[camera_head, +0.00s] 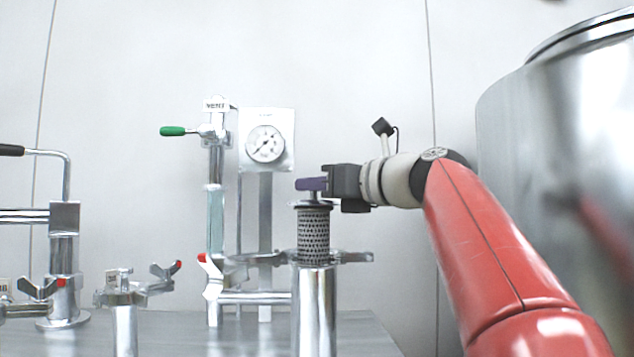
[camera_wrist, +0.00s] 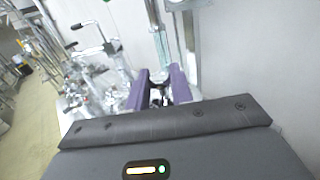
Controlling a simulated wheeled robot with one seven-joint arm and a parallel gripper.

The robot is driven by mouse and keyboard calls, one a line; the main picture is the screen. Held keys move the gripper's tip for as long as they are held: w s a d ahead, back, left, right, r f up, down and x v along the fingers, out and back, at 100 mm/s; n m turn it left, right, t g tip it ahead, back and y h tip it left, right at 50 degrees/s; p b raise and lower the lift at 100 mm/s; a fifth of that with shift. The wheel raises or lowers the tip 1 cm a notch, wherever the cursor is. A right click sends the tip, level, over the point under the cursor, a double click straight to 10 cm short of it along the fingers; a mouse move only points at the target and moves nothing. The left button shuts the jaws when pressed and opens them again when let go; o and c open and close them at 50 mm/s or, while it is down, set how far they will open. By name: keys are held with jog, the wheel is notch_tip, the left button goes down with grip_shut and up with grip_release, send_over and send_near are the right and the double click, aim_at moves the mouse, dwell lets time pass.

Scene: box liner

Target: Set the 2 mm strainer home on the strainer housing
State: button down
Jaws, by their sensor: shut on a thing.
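The strainer (camera_head: 314,235) is a perforated metal cylinder with a dark rim at its top, and it stands upright. Its lower end is at the mouth of the strainer housing (camera_head: 314,312), a shiny upright steel tube. Most of the perforated wall shows above the mouth; how far the lower end is inside cannot be told. My gripper (camera_head: 311,184) has purple fingers and is shut on the strainer's top, coming in level from the right. In the wrist view my gripper (camera_wrist: 161,92) shows both fingers, with a small dark part between them.
A clamp with wing handles (camera_head: 345,257) surrounds the housing's mouth. Behind stand a pressure gauge (camera_head: 265,144), a sight glass (camera_head: 215,222) and a green-handled vent valve (camera_head: 174,131). A large steel tank (camera_head: 545,130) is at the right. Winged fittings (camera_head: 122,290) stand at the left.

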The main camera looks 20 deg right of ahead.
aim_at(326, 240)
jog(key=shift+f+b, duration=2.9)
jog(key=shift+f, duration=1.2)
jog(key=shift+f, duration=0.25)
jog(key=c, duration=1.3)
grip_release()
jog(key=shift+o, duration=0.8)
jog(key=shift+f, duration=0.1)
jog(key=v, duration=0.7)
jog(key=shift+s+d, duration=0.2)
jog(key=shift+s, duration=0.15)
